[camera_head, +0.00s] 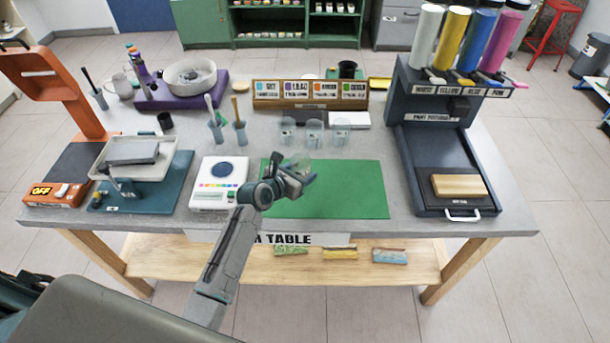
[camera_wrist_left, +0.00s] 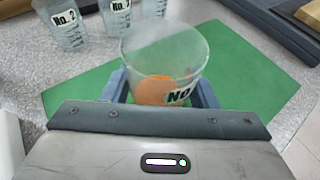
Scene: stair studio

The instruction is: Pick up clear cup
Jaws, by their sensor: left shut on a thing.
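My left gripper (camera_head: 300,172) is over the green mat (camera_head: 350,195) and is shut on a clear cup. In the left wrist view the held clear cup (camera_wrist_left: 160,52) sits between the two fingers (camera_wrist_left: 163,90), mouth toward the camera and a little tilted. A label starting "No" is partly hidden, and an orange patch shows in its lower part. In the head view this cup is small and partly covered by the gripper. Three other clear cups stand behind the mat: left (camera_head: 287,131), middle (camera_head: 314,131) and right (camera_head: 340,131). My right gripper is not in view.
A white scale (camera_head: 218,185) stands left of the mat. A labelled wooden rack (camera_head: 310,95) is behind the cups. A dark dispenser stand (camera_head: 425,150) with coloured tubes is at the right. Mixing tools (camera_head: 240,128) stand left of the cups. The mat's right part is clear.

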